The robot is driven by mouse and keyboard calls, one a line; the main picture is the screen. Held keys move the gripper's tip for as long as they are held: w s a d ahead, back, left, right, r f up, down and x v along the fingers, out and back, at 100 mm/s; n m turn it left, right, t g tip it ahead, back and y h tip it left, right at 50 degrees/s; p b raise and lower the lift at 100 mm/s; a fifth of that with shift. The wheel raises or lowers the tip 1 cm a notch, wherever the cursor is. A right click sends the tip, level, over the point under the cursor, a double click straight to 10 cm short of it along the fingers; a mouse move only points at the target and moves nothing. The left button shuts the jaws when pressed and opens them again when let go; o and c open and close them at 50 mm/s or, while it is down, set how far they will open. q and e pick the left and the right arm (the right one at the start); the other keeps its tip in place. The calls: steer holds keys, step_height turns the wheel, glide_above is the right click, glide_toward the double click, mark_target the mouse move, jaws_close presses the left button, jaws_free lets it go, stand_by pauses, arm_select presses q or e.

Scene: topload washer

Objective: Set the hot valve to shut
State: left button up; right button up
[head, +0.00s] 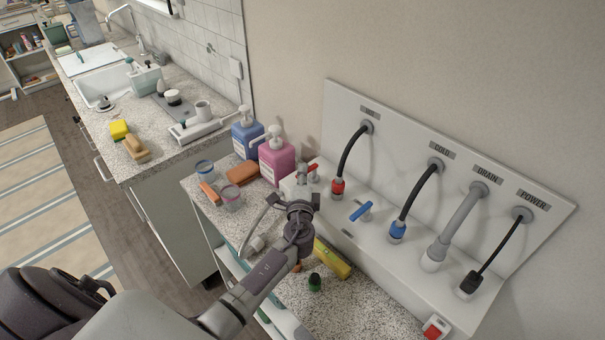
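The hot valve's red handle (313,173) sits on the white ledge of the hookup panel (322,215), at its left end, left of the hose with the red connector (338,187). The handle is small, and its exact angle is hard to tell. The blue valve handle (361,211) lies to its right, beside the hose with the blue connector (397,231). My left gripper (296,199) is just below and left of the red handle in the picture, its fingers spread and empty. It appears apart from the handle. My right gripper is not in view.
Blue (247,135) and pink (277,158) pump bottles stand left of the panel. Drain hose (463,215) and power plug (470,284) are at right.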

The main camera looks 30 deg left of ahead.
arm_select(q)
jaws_close()
steer(key=shift+a+f+m+h, duration=0.1)
steer(key=shift+m+h, duration=0.2)
steer(key=shift+h, duration=0.1)
steer(key=m+h, duration=0.1)
steer(key=t+h+b, duration=0.1)
steer(key=a+m+h+b, duration=0.1)
steer(key=shift+w+m+t+h, duration=0.25)
steer(key=shift+m+t+h, duration=0.05)
steer(key=shift+h, duration=0.1)
steer(key=m+h+b, duration=0.2)
steer(key=h, duration=0.1)
steer(key=w+a+m+h+b, duration=0.1)
steer(key=h, duration=0.1)
steer(key=shift+f+m, duration=0.15)
steer(key=shift+m, duration=0.15)
steer(key=m+h+b, duration=0.1)
steer(key=h, duration=0.1)
steer(key=m+g+h+b, duration=0.1)
steer(key=w+m+h+b, duration=0.1)
steer(key=h+b, duration=0.1)
steer(key=shift+w+a+h, duration=0.1)
steer(key=shift+a+h, duration=0.2)
steer(key=shift+w+r+m+g+h+b, duration=0.15)
steer(key=shift+r+m+g+h+b, duration=0.05)
steer(key=shift+m+g+h+b, duration=0.4)
